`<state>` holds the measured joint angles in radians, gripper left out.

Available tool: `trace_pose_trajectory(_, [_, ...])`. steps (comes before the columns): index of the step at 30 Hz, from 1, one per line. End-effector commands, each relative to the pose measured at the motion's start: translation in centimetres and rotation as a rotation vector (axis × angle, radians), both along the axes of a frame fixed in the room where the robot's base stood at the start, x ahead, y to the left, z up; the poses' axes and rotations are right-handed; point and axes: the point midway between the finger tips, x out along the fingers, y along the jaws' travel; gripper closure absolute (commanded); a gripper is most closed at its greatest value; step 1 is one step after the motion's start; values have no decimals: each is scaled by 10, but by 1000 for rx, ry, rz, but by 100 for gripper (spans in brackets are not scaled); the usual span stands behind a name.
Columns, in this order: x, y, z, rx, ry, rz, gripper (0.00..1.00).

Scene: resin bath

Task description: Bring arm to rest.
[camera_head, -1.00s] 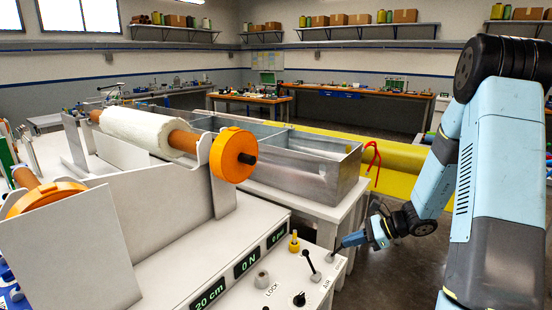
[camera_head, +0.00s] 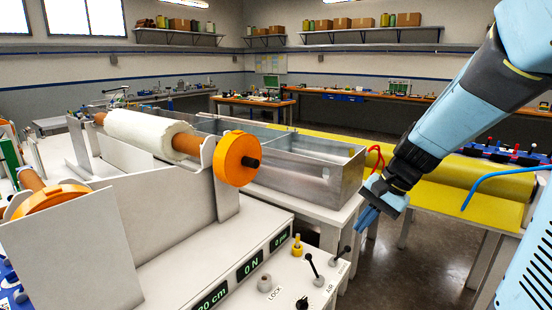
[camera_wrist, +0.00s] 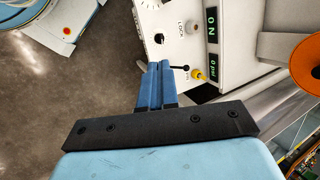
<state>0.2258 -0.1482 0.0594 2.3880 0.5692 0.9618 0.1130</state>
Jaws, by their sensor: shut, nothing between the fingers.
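My gripper (camera_head: 366,218) is shut and empty. In the head view it hangs in the air at the right of the metal bath, above and beyond the control panel's levers, with its fingers pointing down. In the wrist view its two blue fingers (camera_wrist: 156,88) lie side by side, with the white control panel (camera_wrist: 178,14) beyond their tips. My light blue arm reaches in from the upper right of the head view.
The metal bath (camera_head: 345,179) stands on a white table at the centre. Levers (camera_head: 312,266) and a yellow knob (camera_head: 296,245) stand on the panel. A fabric roll (camera_head: 140,130) with an orange end wheel (camera_head: 236,158) is at left. A yellow roll (camera_head: 465,170) lies behind my arm.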

Motion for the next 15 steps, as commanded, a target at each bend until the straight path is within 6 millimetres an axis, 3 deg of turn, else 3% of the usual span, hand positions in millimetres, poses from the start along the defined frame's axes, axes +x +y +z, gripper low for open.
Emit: trace_pose_trajectory(15, [-78,-12,68,-356,-311,322,100])
